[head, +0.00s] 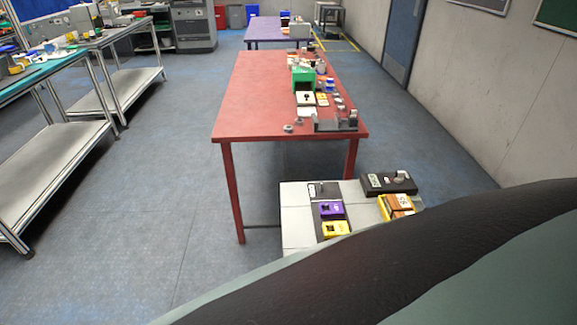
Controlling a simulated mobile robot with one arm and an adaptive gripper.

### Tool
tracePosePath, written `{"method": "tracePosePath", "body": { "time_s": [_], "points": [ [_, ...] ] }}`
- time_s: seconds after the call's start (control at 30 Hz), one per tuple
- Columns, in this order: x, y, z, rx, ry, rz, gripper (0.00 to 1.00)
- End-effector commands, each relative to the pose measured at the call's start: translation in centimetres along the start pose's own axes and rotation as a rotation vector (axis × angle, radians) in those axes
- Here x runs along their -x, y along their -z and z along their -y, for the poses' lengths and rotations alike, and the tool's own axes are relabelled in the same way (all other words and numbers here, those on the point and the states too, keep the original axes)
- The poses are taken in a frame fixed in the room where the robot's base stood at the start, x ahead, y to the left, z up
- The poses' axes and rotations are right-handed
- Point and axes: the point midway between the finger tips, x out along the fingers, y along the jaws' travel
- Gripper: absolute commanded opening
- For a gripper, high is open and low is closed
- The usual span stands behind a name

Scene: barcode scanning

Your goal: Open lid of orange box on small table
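A small light-grey table (297,237) stands at the bottom right, in front of the red table. An orange and yellow box (397,205) sits near its right side. Its top looks brownish-orange with pale marks, and I cannot tell whether its lid is open or shut. Its near right part is close to the edge of a large dark and grey-green shape, probably part of my own arm, which covers the bottom right of the view. My gripper is not visible in the head view.
The small table also holds a purple box (331,210), a yellow box (335,229) and a black device (388,182). A red table (258,108) with many small items is behind it. Metal benches (50,160) line the left. Floor between is clear.

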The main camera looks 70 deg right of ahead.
Motion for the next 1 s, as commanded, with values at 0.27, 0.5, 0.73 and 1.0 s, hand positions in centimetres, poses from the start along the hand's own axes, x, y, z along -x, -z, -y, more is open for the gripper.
{"method": "tracePosePath", "body": {
  "time_s": [0.27, 0.5, 0.73, 1.0],
  "points": [
    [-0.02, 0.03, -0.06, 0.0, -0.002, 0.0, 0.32],
    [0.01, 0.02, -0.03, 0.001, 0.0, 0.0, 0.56],
    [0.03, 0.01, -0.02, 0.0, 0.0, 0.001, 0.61],
    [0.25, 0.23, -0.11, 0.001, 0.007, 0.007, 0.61]
  ]
}}
